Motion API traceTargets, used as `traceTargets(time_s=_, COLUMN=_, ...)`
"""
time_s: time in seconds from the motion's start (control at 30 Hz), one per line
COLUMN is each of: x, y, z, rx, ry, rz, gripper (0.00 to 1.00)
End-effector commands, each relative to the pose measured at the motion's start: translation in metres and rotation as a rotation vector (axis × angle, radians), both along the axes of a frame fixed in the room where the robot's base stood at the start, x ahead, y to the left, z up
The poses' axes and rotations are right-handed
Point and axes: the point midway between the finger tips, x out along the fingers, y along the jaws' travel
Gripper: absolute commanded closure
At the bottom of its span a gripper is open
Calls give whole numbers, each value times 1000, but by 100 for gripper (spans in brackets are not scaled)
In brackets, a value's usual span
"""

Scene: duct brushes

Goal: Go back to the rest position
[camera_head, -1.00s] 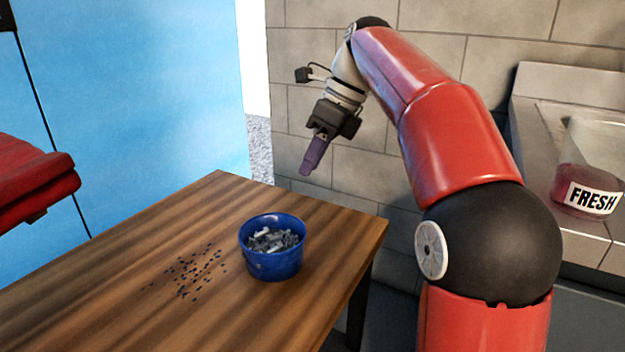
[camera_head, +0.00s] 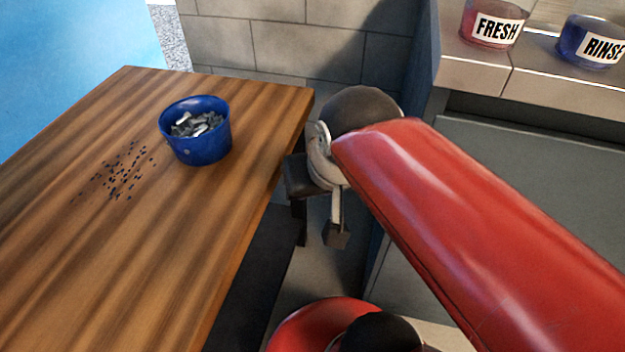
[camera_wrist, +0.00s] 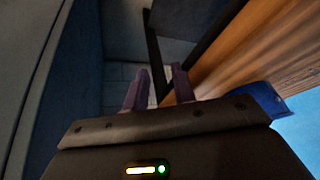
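My gripper (camera_wrist: 159,78) shows in the wrist view as two purple fingers with a gap between them and nothing held. The floor and a dark table leg show beyond the fingers. In the head view my wrist hangs beside the right edge of the wooden table (camera_head: 75,270), with my red arm folded down to the right.
A blue bowl (camera_head: 205,150) of small grey pieces stands on the table, with dark specks (camera_head: 120,172) to its left. Jars labelled FRESH (camera_head: 492,24) and RINSE (camera_head: 590,42) stand on the right counter (camera_head: 470,75). The wooden table is close to my wrist.

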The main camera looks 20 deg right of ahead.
Motion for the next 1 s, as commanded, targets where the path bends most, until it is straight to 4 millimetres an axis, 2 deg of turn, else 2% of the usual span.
traceTargets(time_s=0.13, x=-12, y=-3, z=-16, rx=-68, ry=-25, rz=107, gripper=74)
traceTargets(time_s=0.43, x=-13, y=-4, z=-17, rx=-75, ry=-25, rz=118, gripper=74)
traceTargets(time_s=0.57, x=-12, y=-4, z=-2, rx=-74, ry=-24, rz=117, gripper=74)
traceTargets(time_s=0.7, x=-12, y=-4, z=29, rx=-74, ry=-24, rz=116, gripper=74)
traceTargets(time_s=0.8, x=-12, y=-4, z=43, rx=-74, ry=-24, rz=116, gripper=74)
traceTargets(time_s=1.0, x=-13, y=-4, z=39, rx=-73, ry=-23, rz=116, gripper=74)
